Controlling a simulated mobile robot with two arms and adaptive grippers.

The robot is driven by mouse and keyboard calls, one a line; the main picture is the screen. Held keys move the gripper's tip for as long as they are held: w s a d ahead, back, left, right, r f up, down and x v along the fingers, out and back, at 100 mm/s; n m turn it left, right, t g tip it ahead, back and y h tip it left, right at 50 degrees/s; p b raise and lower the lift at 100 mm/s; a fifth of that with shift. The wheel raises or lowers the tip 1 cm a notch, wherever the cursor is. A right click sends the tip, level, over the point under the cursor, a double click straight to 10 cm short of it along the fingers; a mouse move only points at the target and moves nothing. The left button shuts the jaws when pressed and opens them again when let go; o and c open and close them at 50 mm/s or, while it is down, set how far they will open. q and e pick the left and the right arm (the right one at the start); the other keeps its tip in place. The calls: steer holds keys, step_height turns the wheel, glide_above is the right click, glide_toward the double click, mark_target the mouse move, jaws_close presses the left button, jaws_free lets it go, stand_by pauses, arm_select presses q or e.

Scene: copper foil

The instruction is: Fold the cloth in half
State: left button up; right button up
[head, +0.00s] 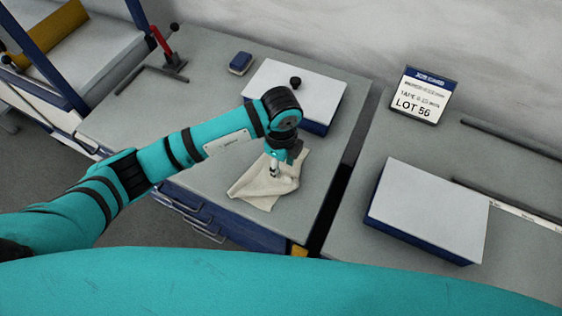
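A cream cloth (262,191) lies on the grey bench top, left of the dark gap between two benches. It looks creased, with its far right part bunched under my gripper. My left gripper (274,175) points down at the cloth, and its fingertips are at or just above the fabric. The fingers are small and partly hidden by the wrist, so I cannot tell whether they are open or shut on the cloth. My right gripper is not in view.
A blue box with a pale lid and black knob (318,98) stands just behind the cloth. A blue block (241,63), a red-handled clamp (162,44), a LOT 56 sign (417,97) and another white-topped box (430,205) stand around. Bench space left of the cloth is clear.

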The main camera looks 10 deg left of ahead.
arm_select(q)
steer(key=o, duration=0.8)
step_height(320, 180, up, 9)
steer(key=p, duration=0.7)
